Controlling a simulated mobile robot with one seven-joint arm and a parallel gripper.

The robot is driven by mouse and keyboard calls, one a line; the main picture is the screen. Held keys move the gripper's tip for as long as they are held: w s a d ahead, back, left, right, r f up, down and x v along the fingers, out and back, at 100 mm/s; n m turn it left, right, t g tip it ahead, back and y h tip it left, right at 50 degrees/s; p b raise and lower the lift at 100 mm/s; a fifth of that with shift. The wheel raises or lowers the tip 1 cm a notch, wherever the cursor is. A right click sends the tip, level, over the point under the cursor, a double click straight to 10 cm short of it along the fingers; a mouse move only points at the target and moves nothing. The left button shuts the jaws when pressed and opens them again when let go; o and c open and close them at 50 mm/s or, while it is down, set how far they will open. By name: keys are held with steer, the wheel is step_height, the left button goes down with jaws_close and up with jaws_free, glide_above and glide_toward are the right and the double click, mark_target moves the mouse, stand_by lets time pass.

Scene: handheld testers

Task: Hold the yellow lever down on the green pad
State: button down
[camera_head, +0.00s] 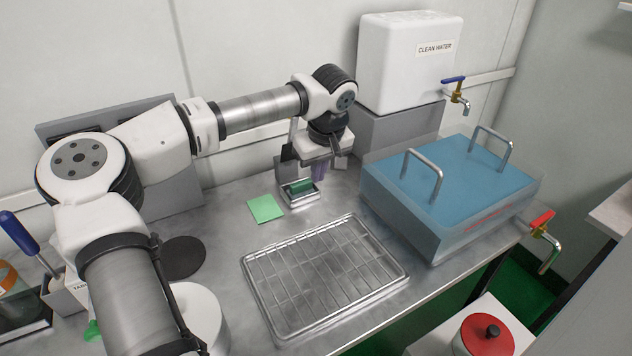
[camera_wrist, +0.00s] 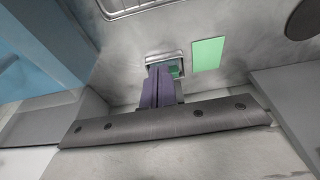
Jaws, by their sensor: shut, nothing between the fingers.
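A flat light-green square pad (camera_head: 265,208) lies on the steel counter; it also shows in the wrist view (camera_wrist: 208,54). Beside it is a small metal dish (camera_head: 288,203) with a darker green block (camera_head: 301,186) in it. My gripper (camera_head: 319,174) points down just behind and to the right of the dish. In the wrist view its purple fingers (camera_wrist: 160,70) are together, with nothing between them, and overlap the dish (camera_wrist: 151,59) and part of the green block (camera_wrist: 174,71). Whether they touch is unclear. I see no yellow lever in either view.
A wire rack tray (camera_head: 250,285) lies in front of the pad. A blue-lidded tank (camera_head: 455,185) with a red-handled tap (camera_head: 542,222) stands right. A white clean-water container (camera_head: 400,75) with a blue-handled tap (camera_head: 453,80) is behind. A dark disc (camera_head: 183,257) lies left.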

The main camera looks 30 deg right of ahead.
steer(key=v, duration=0.7)
steer(key=shift+r, duration=0.4)
steer(key=shift+d, duration=0.1)
